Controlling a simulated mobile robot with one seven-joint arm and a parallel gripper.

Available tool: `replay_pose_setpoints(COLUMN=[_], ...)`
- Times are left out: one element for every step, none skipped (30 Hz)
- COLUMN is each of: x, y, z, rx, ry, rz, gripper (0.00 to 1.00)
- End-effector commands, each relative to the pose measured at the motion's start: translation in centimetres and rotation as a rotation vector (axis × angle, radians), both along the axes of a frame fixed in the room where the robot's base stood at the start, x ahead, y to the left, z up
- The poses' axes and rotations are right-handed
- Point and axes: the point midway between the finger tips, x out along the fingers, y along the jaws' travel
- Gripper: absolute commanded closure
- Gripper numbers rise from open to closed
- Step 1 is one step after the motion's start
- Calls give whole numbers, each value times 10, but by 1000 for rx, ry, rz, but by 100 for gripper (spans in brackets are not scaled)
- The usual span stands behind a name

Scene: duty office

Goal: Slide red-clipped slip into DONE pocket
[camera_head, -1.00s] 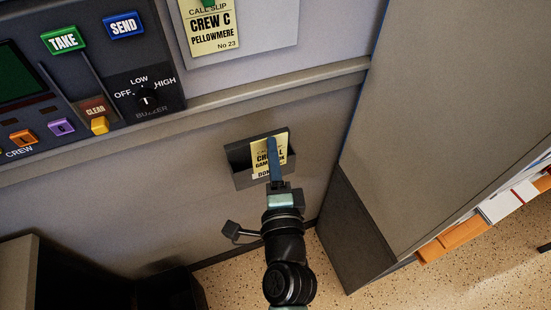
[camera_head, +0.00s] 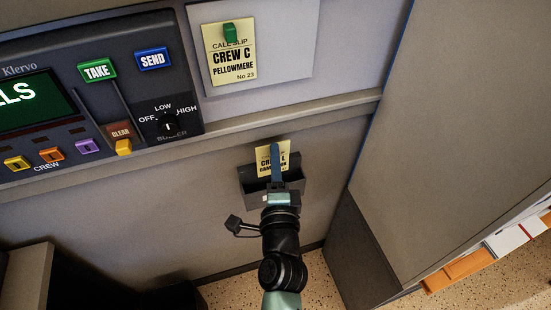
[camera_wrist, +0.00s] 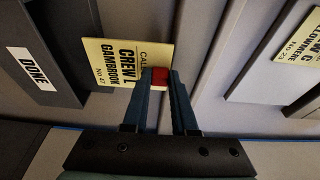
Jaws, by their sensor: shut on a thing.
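The yellow call slip (camera_head: 265,158), marked GAMBROOK No 47, has a red clip at its top; the clip (camera_wrist: 159,79) shows in the wrist view. My gripper (camera_head: 274,148) is shut on the slip at the clip, with a finger covering part of the slip in the head view. The dark grey DONE pocket (camera_head: 251,193) is on the lower wall panel. Its white DONE label (camera_wrist: 32,68) shows in the wrist view. The slip's lower edge is at the pocket's mouth; I cannot tell whether it is inside.
A CREW C PELLOWMERE slip (camera_head: 233,65) with a green clip is on a light panel above. A ledge (camera_head: 230,118) runs between it and the pocket. The button console (camera_head: 100,90) is at the left. A tall grey cabinet (camera_head: 450,130) stands close at the right.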

Motion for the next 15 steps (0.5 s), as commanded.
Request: replay_pose_setpoints(x=[0,0,0,0,0,0,0,0,0,0,0,0,0,0,-1], y=[0,0,0,0,0,0,0,0,0,0,0,0,0,0,0], z=[0,0,0,0,0,0,0,0,0,0,0,-1,-1,-2,-3], rx=[0,0,0,0,0,0,0,0,0,0,0,0,0,0,0], ry=[0,0,0,0,0,0,0,0,0,0,0,0,0,0,0], rz=[0,0,0,0,0,0,-1,-1,0,0,0,0,0,0,0], gripper=[100,100,100,100,100,100,100,100,100,100,100,100,100,100,100])
